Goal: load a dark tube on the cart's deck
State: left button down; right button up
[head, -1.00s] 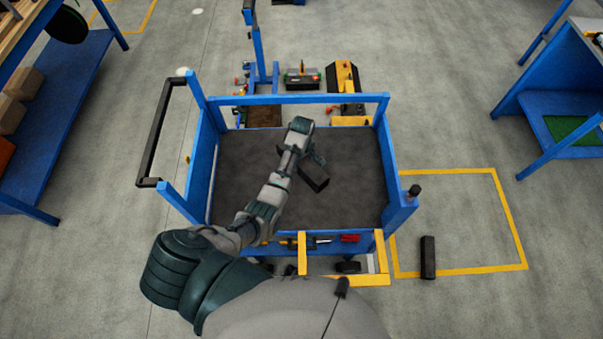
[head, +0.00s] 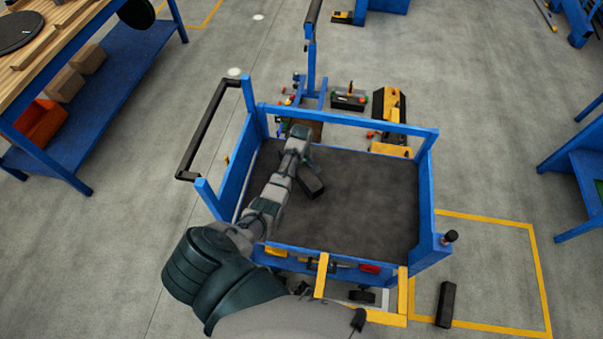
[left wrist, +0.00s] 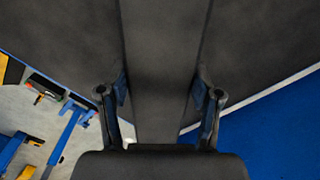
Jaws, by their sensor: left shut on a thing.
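My left gripper (head: 303,168) reaches over the left part of the blue cart's dark deck (head: 365,205). It is shut on a dark tube (head: 311,186), partly hidden by my arm in the head view. In the left wrist view the tube (left wrist: 163,60) runs lengthwise between the two fingers of the gripper (left wrist: 160,85), with the dark deck beyond it. I cannot tell whether the tube touches the deck. A second dark tube (head: 445,304) lies on the floor right of the cart. My right gripper is not in view.
Blue rails and side panels border the deck, with a black handle (head: 207,130) at left. The deck's right part is bare. A yellow floor outline (head: 540,275) lies to the right. A blue-framed bench (head: 110,95) stands at the left, and toolboxes (head: 388,112) lie behind the cart.

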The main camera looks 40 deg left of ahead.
aim_at(303, 169)
pick_arm(q)
jog(key=f+b, duration=0.1)
jog(key=f, duration=0.2)
jog(key=shift+d, duration=0.2)
jog(key=shift+w+d, duration=0.1)
jog(key=shift+d, duration=0.1)
jog(key=shift+d+r, duration=0.1)
jog(key=shift+d, duration=0.15)
jog(key=shift+a, duration=0.15)
jog(key=shift+c, duration=2.2)
grip_release()
jog(key=shift+a+f, duration=0.15)
jog(key=shift+f, duration=0.1)
jog(key=shift+o, duration=1.1)
jog(key=shift+a+f, duration=0.1)
jog(key=shift+a, duration=0.15)
jog(key=shift+d, duration=0.25)
notch_tip(303, 169, up, 12)
jog(key=p, duration=0.3)
jog(key=shift+a+f, duration=0.15)
jog(key=shift+r, duration=0.35)
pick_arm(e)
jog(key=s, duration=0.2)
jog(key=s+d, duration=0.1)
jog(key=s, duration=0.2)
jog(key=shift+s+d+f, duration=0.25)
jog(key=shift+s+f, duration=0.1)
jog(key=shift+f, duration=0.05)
